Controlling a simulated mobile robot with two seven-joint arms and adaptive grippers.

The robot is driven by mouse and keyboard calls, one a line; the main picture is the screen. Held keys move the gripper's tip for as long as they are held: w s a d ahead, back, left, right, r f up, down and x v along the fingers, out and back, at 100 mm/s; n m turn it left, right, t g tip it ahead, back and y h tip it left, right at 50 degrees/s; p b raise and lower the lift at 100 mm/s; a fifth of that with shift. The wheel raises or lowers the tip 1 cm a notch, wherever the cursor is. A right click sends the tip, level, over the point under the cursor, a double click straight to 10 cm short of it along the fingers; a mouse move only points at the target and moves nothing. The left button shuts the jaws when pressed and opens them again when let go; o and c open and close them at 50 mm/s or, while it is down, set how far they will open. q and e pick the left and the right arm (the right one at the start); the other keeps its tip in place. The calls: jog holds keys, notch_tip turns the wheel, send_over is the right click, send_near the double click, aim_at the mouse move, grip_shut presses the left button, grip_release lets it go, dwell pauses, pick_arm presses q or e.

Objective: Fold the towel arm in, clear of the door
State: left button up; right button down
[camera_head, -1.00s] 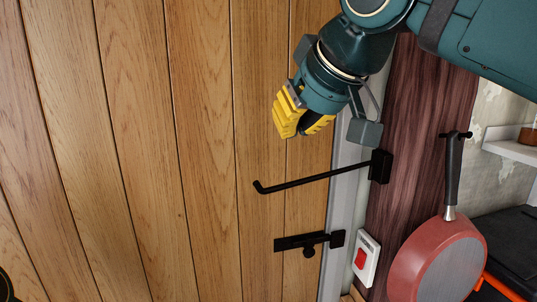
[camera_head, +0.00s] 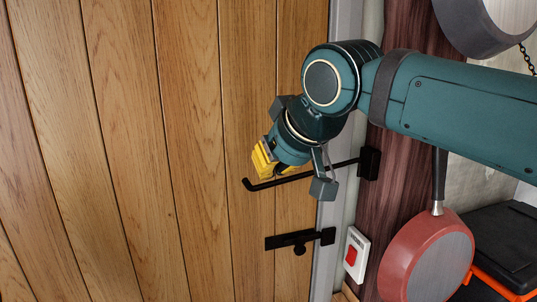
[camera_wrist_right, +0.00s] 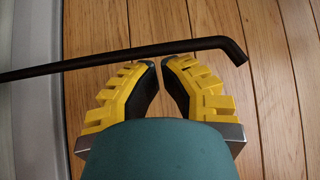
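The black towel arm (camera_head: 320,170) sticks out from its dark mount (camera_head: 368,163) on the wood post, across the door edge and over the door (camera_head: 120,130). Its free end is bent upward. My right gripper (camera_head: 263,162) is at the towel arm near this free end, partly hiding the rod. In the right wrist view the rod (camera_wrist_right: 110,60) runs crosswise at the fingertips (camera_wrist_right: 160,64), its bent tip to the right. The fingers have a small gap with nothing between them. I cannot tell whether they touch the rod. My left gripper is out of view.
A black bolt (camera_head: 290,241) sits on the door below the towel arm. A red and white switch (camera_head: 355,254) and a red pan (camera_head: 425,260) are at right of the door frame. The door surface at left is clear.

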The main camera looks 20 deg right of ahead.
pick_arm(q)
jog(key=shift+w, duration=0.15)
pick_arm(e)
jog(key=shift+f, duration=0.15)
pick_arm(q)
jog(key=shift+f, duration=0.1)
pick_arm(e)
jog(key=shift+s, duration=0.2)
